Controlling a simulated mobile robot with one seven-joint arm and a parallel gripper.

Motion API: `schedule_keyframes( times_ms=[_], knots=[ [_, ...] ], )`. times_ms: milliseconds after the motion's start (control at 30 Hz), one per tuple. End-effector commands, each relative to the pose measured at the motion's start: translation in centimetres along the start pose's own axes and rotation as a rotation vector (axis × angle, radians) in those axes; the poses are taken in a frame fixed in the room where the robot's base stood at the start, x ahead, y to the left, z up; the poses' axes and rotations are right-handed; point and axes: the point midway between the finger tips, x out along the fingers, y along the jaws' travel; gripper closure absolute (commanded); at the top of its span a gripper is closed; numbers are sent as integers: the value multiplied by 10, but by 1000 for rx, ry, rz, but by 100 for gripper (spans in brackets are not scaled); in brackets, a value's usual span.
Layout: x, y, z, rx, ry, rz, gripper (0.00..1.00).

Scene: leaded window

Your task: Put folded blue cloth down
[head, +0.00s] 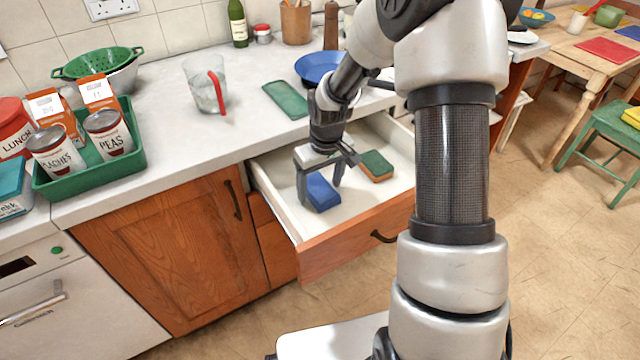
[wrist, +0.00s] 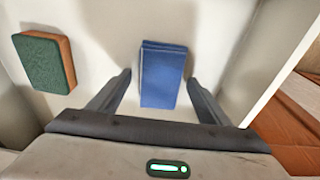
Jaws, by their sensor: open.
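The folded blue cloth (head: 322,192) lies on the floor of the open drawer (head: 278,199), near its left side. In the wrist view the cloth (wrist: 163,75) sits between and just beyond my open fingers, with a gap on each side. My gripper (head: 320,190) points down into the drawer with its fingers apart around the cloth. Nothing is held. In the wrist view the gripper (wrist: 162,88) shows both fingers spread. Part of the cloth is hidden behind a finger in the head view.
A green and orange sponge (head: 376,165) lies in the drawer to the right of the cloth; it also shows in the wrist view (wrist: 44,62). The drawer front (head: 350,240) and walls stand close around.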

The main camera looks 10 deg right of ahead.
Motion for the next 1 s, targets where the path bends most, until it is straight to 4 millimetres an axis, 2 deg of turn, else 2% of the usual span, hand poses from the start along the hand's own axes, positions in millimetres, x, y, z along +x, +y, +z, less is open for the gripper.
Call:
schedule_keyframes(
  times_ms=[167,600,867,967,1000],
  knots=[
    [-12,0,-1,0,2,1,29],
    [-101,1,-1,0,3,2,29],
    [-128,-1,1,1,3,6,29],
    [-151,-3,8,11,18,35,29],
    [-166,-6,13,18,28,51,29]
  ],
)
